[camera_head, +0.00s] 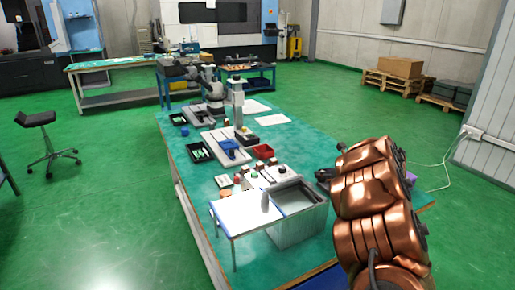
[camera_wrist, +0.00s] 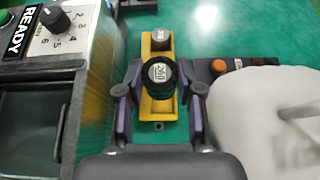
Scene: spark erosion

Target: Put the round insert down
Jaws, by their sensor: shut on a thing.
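A round black insert with a pale top marked 260 (camera_wrist: 160,73) is between the fingers of my gripper (camera_wrist: 160,92) in the wrist view. My gripper is shut on it. A yellow block (camera_wrist: 157,108) shows beneath and around the insert, with a smaller grey cylinder at its far end. Whether the insert touches the block cannot be told. In the head view my gripper (camera_head: 326,176) is by the right of the table, and my copper arm hides most of it and the insert.
A control box marked READY (camera_wrist: 58,38) and an open tank (camera_wrist: 28,125) are at left in the wrist view. A dark panel with an orange button (camera_wrist: 218,67) and a white rounded object (camera_wrist: 262,110) are at right.

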